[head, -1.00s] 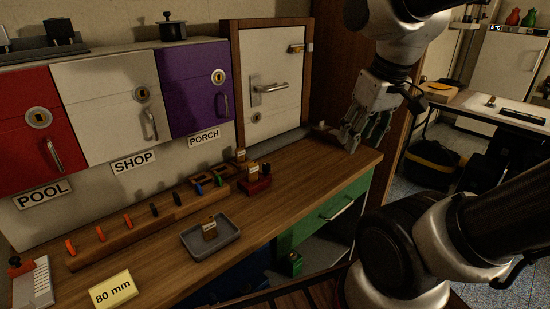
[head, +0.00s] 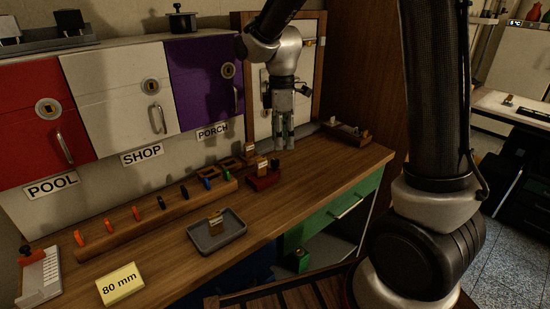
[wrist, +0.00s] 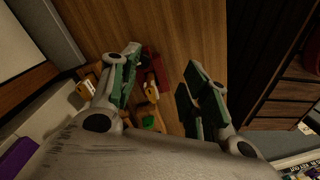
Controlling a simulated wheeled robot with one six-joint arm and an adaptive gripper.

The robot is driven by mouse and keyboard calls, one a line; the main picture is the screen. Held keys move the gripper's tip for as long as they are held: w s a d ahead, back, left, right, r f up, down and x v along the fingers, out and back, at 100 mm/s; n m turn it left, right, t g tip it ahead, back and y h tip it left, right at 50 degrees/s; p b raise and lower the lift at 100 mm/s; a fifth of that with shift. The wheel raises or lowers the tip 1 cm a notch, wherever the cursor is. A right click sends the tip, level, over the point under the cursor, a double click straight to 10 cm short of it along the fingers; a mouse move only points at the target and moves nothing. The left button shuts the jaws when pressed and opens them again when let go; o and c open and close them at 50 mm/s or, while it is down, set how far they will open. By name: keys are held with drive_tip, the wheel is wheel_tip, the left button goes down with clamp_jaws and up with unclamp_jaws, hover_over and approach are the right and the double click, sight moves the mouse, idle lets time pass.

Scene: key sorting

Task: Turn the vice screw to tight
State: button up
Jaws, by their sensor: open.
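A small red block that looks like the vice (head: 264,181) sits on the wooden bench, with a brass piece standing at it. In the wrist view a red body (wrist: 150,66) with a brass piece (wrist: 152,92) shows between my fingers, nearer the left one. I cannot make out the vice screw or how far it is turned. My gripper (head: 284,144) points down above the bench, behind and slightly right of the red block. In the wrist view its green-padded fingers (wrist: 163,66) are spread apart with nothing held.
A grey tray (head: 218,247) holding a brass piece lies in front. A wooden rack (head: 155,222) with several coloured keys runs along the left. A wooden tray (head: 345,133) sits at the back right, by the white door (head: 312,90). The bench's front right is clear.

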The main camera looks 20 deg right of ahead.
sight(275, 160)
drive_tip(key=w+n, duration=0.1)
drive_tip(key=a+n, duration=0.1)
drive_tip(key=n, duration=0.1)
drive_tip(key=w+n, duration=0.1)
drive_tip(key=shift+w+a+f+n, duration=0.2)
drive_tip(key=shift+w+f+n, duration=0.05)
drive_tip(key=shift+w+n, duration=0.05)
drive_tip(key=shift+f, duration=0.2)
wheel_tip(275, 160, down, 7)
drive_tip(key=shift+s+f, duration=0.1)
drive_tip(key=shift+f, duration=0.1)
drive_tip(key=shift+c, duration=0.3)
clamp_jaws()
